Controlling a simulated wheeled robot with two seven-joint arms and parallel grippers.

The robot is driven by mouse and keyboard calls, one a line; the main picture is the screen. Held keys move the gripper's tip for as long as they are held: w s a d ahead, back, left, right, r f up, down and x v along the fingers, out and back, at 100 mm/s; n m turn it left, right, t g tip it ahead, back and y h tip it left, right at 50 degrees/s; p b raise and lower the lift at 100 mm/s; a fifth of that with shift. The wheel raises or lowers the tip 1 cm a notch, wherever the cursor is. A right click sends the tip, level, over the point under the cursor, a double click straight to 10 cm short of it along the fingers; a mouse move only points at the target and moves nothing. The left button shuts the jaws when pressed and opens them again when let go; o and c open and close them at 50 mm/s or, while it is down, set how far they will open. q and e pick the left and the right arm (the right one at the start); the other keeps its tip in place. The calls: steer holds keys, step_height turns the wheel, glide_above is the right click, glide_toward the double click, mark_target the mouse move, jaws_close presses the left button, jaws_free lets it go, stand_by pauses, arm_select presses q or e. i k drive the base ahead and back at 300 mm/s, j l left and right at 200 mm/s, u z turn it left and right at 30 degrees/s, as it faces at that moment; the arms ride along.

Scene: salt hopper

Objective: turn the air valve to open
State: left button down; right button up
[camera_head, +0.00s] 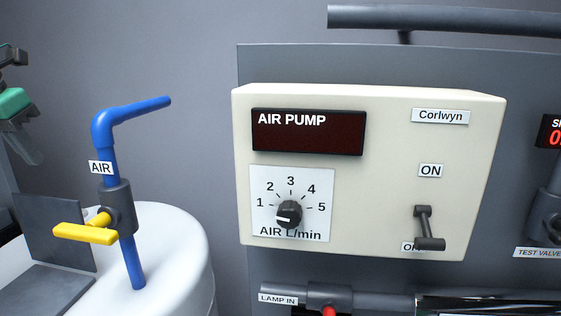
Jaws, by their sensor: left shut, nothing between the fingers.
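The air valve (118,208) is a dark grey body on a vertical blue pipe (105,140) labelled "AIR", at the left of the head view. Its yellow handle (85,234) points left, roughly level and crosswise to the pipe. My left gripper (30,150) is partly in view at the left edge, above and left of the handle and apart from it. It is shut and empty. Part of it is cut off by the frame. My right gripper is not in view.
The blue pipe rises from a white rounded tank (180,235) and bends right at the top. Dark plates (55,230) stand left of the handle. A cream air pump box (390,180) with a dark display, a dial and a lever down at OFF is to the right.

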mark_target(94, 230)
steer(key=k, duration=0.95)
